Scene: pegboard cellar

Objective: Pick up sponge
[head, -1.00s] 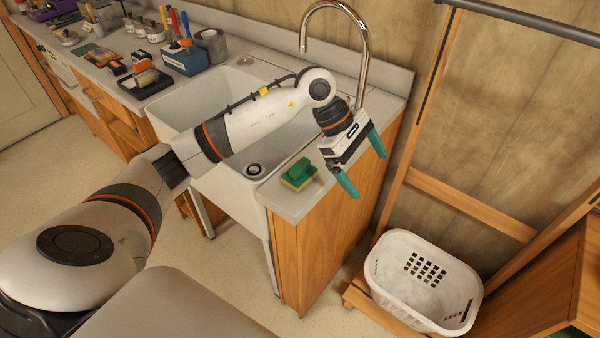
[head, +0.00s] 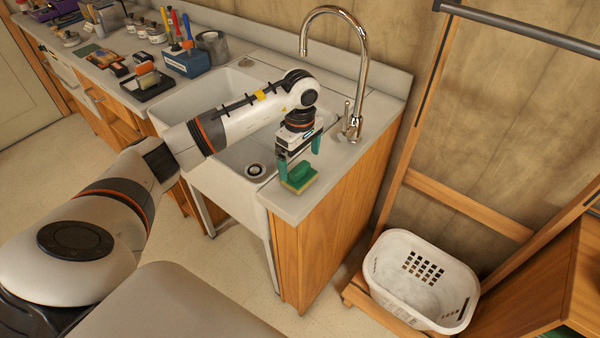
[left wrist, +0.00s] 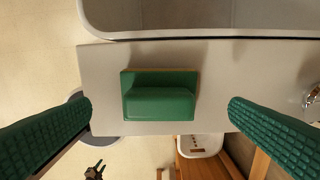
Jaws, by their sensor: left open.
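The sponge (head: 299,178) is green with a yellowish layer underneath. It lies on the pale countertop (head: 289,208) beside the sink, near the counter's front edge. In the left wrist view the sponge (left wrist: 160,96) sits between the two green fingers, with a gap on each side. My left gripper (head: 299,168) is open and points down just above the sponge. In the left wrist view my left gripper (left wrist: 160,128) has its fingers wide apart with nothing between them touching. The head view hides part of the sponge behind a finger. My right gripper is not in view.
A white sink (head: 236,172) lies left of the sponge, with a chrome faucet (head: 354,122) behind. A white basket (head: 420,280) stands low at the right. A black tray (head: 146,85) and a blue box (head: 184,62) stand on the far left counter.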

